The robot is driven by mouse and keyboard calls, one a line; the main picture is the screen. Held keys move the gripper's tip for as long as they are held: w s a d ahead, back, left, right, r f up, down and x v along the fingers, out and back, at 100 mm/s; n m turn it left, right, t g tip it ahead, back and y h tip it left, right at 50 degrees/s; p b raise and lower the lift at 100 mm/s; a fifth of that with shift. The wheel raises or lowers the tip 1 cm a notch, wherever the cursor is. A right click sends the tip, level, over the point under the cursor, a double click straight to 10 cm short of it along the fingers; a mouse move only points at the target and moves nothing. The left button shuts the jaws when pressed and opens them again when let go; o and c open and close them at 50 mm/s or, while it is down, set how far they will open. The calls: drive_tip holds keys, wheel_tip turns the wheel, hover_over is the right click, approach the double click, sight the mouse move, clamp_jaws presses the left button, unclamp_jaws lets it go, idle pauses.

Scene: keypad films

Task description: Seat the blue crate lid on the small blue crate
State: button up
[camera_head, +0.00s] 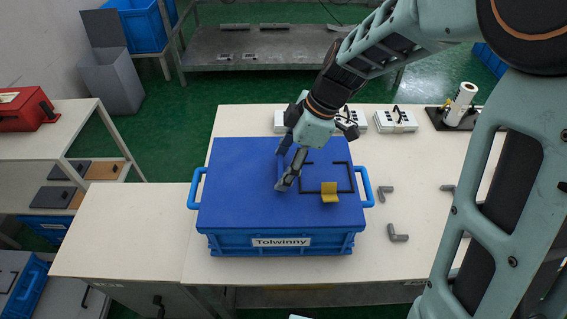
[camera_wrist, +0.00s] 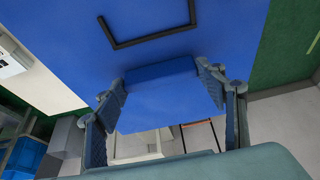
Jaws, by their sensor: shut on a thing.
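The blue crate lid (camera_head: 240,180) lies over the top of the small blue crate (camera_head: 225,243), which has a "Tolwinny" label on its front. The lid covers the crate's opening; I cannot tell whether its edges are fully down all round. My gripper (camera_head: 287,172) points down at the middle of the lid. In the wrist view, its two fingers (camera_wrist: 162,90) are shut on the raised blue grip block of the lid (camera_wrist: 160,72). The lid's flat top (camera_wrist: 230,30) fills much of that view. The crate's inside is hidden.
A black outline (camera_head: 308,192) and a yellow piece (camera_head: 330,192) are on the lid. Grey angle pieces (camera_head: 398,233) lie on the white table (camera_head: 420,165) to the right. White power strips (camera_head: 395,121) and a white roll (camera_head: 461,103) stand behind. The table left of the crate is clear.

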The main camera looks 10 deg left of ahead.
drive_tip(key=o, duration=1.5)
drive_tip(key=shift+f, duration=0.1)
drive_tip(key=v, duration=1.2)
drive_tip(key=shift+d, duration=0.1)
